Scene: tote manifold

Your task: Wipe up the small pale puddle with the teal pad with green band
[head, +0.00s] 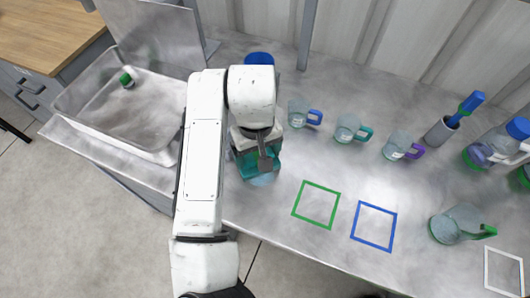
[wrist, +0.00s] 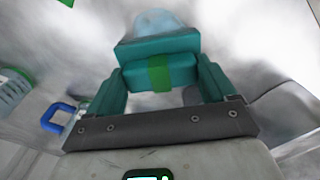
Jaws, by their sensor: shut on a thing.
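My gripper (wrist: 160,82) is shut on the teal pad with green band (wrist: 160,50), its two teal fingers on either side of the pad. In the head view the pad (head: 262,166) is partly hidden under my gripper and wrist, low over the grey counter. The small pale puddle (head: 263,180) shows just beyond the pad's near edge in the head view. It also shows as a pale patch (wrist: 156,20) past the pad in the wrist view. Part of the puddle is hidden by the pad; I cannot tell whether the pad touches it.
A grey basin (head: 85,128) with a small green-and-white item (head: 128,79) stands at left. Several mugs, including a blue-handled one (head: 298,114), stand along the back. A green square outline (head: 316,205) and a blue one (head: 374,226) mark bare counter at right.

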